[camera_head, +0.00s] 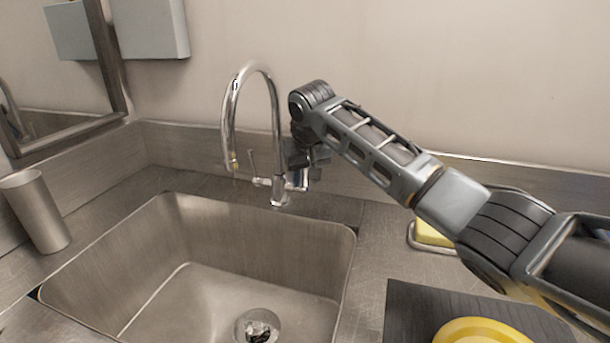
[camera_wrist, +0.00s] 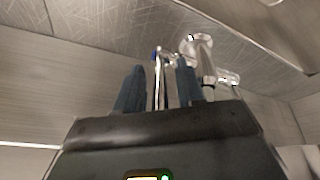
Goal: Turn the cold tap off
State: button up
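A chrome gooseneck tap (camera_head: 277,125) stands behind the steel sink, its spout curving to the left. A thin lever (camera_head: 252,163) stands upright on its left side. The right-hand handle, with a bit of blue, is largely hidden by my gripper (camera_head: 304,160). In the wrist view, a slim chrome lever (camera_wrist: 157,82) with a blue mark at its far end lies between the two dark fingers of my gripper (camera_wrist: 159,87). I cannot make out water from the spout.
The deep sink (camera_head: 190,225) lies in front of the tap, with a drain (camera_head: 258,326) at its bottom. A metal cup (camera_head: 36,210) stands at the left. A yellow sponge (camera_head: 432,234) and a yellow round item (camera_head: 481,332) on a dark board (camera_head: 410,312) are at the right.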

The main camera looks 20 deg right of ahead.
grip_shut()
jog(key=shift+r, duration=0.1)
dwell(0.4)
jog(key=shift+w+r+g+y+p, duration=0.15)
jog(key=shift+r+g+y+p, duration=0.2)
jog(key=shift+p, duration=0.75)
jog(key=shift+w+d+f+g+y+p, duration=0.15)
jog(key=shift+w+d+g+y+p, duration=0.15)
jog(key=shift+g, duration=0.25)
jog(key=shift+w+d+f+g+y+p, duration=0.1)
jog(key=shift+f+g+y+p, duration=0.1)
jog(key=shift+g+y, duration=0.25)
jog(key=shift+o, duration=0.4)
grip_release()
